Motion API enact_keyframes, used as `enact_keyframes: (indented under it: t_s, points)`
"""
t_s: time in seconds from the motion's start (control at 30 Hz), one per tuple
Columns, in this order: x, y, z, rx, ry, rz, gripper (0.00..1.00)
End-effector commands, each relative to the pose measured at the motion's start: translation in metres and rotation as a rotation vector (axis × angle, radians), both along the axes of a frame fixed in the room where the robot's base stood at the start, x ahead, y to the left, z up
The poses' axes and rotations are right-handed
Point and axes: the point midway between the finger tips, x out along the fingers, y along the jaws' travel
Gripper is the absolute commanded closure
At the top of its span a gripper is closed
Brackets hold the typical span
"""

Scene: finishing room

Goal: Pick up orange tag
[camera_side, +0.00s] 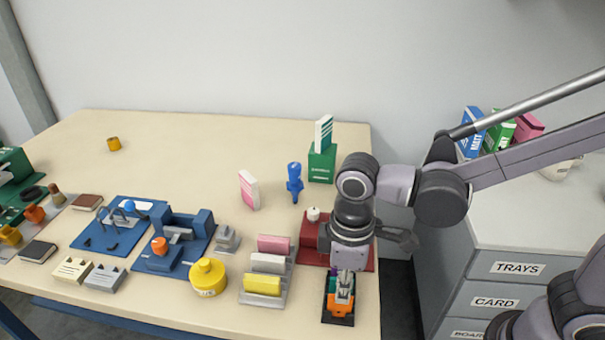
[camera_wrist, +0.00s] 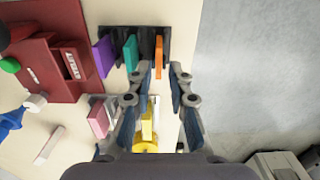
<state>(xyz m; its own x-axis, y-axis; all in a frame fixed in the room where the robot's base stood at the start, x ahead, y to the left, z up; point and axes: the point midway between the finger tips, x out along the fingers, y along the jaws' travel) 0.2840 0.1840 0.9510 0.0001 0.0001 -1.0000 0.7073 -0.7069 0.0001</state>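The orange tag (camera_wrist: 158,52) stands in a slot of a black rack (camera_wrist: 118,31), at the right end in the wrist view. A teal tag (camera_wrist: 130,52) and a purple tag (camera_wrist: 103,57) stand to its left in the same rack. My gripper (camera_wrist: 159,72) is open, and its fingers appear on either side of the orange tag's near end. I cannot tell whether they touch it. In the side view my gripper (camera_side: 345,274) points down over the rack (camera_side: 337,320), partly hiding the tags, with the orange tag (camera_side: 343,297) showing below it.
A dark red device (camera_side: 309,242) sits close behind the rack. A stand with pink, white and yellow blocks (camera_side: 266,281) is to the left. The table's right edge is close to the rack, with a grey drawer cabinet (camera_side: 520,235) beyond it.

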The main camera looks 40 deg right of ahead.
Motion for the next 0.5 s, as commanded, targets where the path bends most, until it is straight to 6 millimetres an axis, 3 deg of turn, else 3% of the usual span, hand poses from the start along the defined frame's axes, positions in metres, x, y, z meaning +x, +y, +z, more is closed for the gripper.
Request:
enact_keyframes:
  t_s: [0.5]
  points:
    - [0.002,0.000,-0.047,0.001,0.000,0.000,0.81]
